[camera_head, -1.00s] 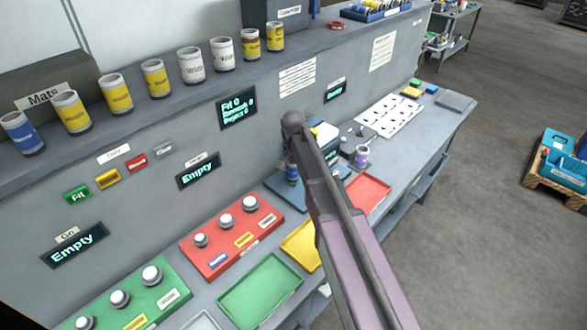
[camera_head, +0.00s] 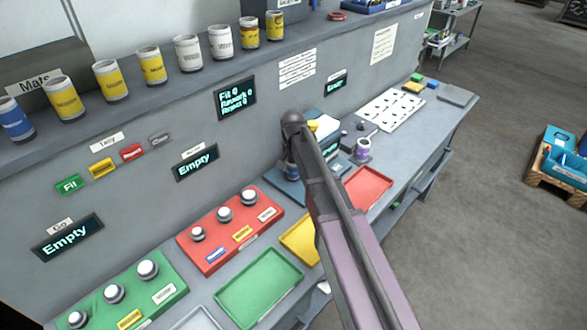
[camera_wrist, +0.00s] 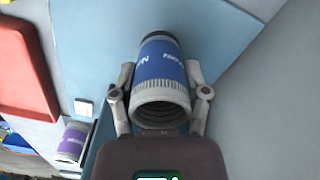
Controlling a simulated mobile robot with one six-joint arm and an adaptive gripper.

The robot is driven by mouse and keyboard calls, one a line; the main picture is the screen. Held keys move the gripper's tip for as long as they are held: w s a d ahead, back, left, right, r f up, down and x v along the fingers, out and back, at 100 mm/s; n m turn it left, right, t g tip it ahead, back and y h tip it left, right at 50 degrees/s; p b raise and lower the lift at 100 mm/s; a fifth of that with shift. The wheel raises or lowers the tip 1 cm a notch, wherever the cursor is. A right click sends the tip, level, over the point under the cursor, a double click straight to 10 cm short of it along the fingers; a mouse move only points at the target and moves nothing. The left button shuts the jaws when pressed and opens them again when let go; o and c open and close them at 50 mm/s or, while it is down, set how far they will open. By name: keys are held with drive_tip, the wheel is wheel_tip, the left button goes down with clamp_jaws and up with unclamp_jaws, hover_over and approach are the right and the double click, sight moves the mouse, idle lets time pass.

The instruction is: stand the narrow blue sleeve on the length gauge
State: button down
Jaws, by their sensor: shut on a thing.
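The narrow blue sleeve (camera_wrist: 160,62) has a blue band with white lettering and grey ribbed ends. My gripper (camera_wrist: 160,88) is shut on it, one finger on each side, in the wrist view. The sleeve's open end faces the wrist camera, and a light blue plate (camera_wrist: 95,25) lies beyond it. Whether the sleeve touches the plate cannot be told. In the head view the sleeve shows only in part (camera_head: 291,168), beside my arm over the blue plate (camera_head: 283,187). A device with a small display (camera_head: 331,148) stands behind my arm; whether it is the length gauge is unclear.
A purple-banded sleeve (camera_head: 362,149) stands right of my arm. A red tray (camera_head: 368,187), a yellow tray (camera_head: 300,240) and a green tray (camera_head: 260,287) lie nearby. Red (camera_head: 230,228) and green blocks hold grey knobs. Several labelled cans line the back ledge.

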drive_tip(key=shift+f, duration=0.1)
idle(0.6)
unclamp_jaws()
drive_tip(key=shift+r, duration=0.2)
idle(0.6)
